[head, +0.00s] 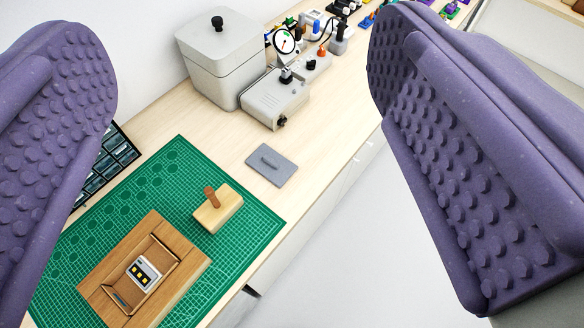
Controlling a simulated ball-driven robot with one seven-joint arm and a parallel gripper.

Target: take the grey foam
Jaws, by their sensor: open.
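My gripper (243,75) is open, with its two purple studded fingers wide apart at the left and right of the head view. Nothing is between the pads. A flat grey rectangular piece (270,166) with a small darker raised strip or slot lies on the pale wood bench, just beyond the green mat's far right edge. It is the grey piece most like the foam, but I cannot tell its material. It lies below and beyond the fingers, apart from both, and is fully visible.
The green cutting mat (180,160) bears a wooden block with a peg (218,208) and a wooden tray (190,268) holding a small white part. A grey lidded box (218,60) and a grey device with a gauge (275,97) stand behind. The bench edge drops off at right.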

